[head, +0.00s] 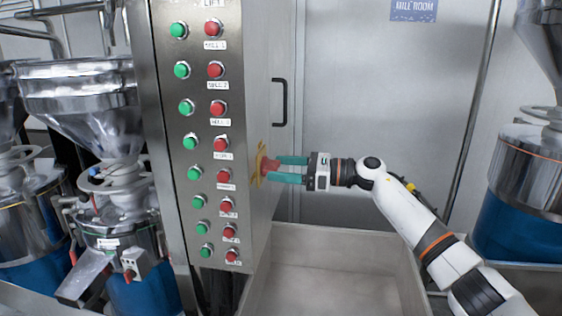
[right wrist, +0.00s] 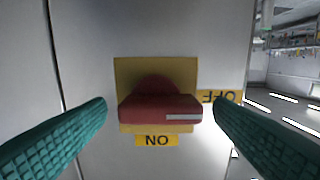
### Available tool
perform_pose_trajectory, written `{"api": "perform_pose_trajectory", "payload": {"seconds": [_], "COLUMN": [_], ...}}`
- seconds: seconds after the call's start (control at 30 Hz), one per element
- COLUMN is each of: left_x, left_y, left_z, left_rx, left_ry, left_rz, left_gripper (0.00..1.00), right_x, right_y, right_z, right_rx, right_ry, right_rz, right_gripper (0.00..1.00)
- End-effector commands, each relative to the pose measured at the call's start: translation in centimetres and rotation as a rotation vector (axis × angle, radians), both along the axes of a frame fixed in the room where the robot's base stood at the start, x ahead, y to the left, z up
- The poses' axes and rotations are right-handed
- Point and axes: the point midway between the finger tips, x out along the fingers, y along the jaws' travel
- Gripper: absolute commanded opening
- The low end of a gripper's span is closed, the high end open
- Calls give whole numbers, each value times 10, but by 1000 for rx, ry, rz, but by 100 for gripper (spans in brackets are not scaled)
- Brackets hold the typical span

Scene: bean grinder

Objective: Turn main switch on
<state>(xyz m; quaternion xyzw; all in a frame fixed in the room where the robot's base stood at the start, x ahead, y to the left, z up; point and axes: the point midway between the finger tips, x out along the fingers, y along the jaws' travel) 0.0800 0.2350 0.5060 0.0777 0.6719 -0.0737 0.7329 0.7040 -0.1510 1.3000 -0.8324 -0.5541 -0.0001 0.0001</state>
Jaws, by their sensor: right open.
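The main switch (head: 267,166) is a red rotary knob on a yellow plate on the side of the control cabinet (head: 262,60). In the right wrist view the red knob (right wrist: 160,107) lies across the picture, with an ON label (right wrist: 157,140) below it and an OFF label (right wrist: 220,97) at its right, both upside down. A pale mark on the knob sits at its right part. My right gripper (head: 286,170) is open, its teal fingers on either side of the knob with gaps visible in the wrist view. My left gripper is not in view.
The cabinet front carries green buttons (head: 187,107) and red buttons (head: 218,108). A metal bin (head: 340,245) stands below my right arm. A black handle (head: 280,102) is on the cabinet side above the switch. Grinders stand left and right.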

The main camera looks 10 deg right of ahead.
Motion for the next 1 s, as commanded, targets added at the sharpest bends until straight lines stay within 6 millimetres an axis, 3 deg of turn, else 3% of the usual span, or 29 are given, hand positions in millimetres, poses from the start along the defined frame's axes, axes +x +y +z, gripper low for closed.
{"api": "perform_pose_trajectory", "payload": {"seconds": [0.37, 0.4, 0.67, 1.0], "left_x": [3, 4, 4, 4], "left_y": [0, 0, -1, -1], "left_z": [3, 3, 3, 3], "left_rx": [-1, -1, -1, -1], "left_ry": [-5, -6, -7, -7], "left_rz": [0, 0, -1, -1], "left_gripper": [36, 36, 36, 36], "right_x": [3, 3, 3, 3], "right_y": [8, 8, 8, 7], "right_z": [-1, -1, 0, 0], "right_rx": [-1, -1, -1, 18], "right_ry": [0, 0, 0, 42], "right_rz": [0, 0, -1, -1], "right_gripper": [76, 75, 32, 32]}}
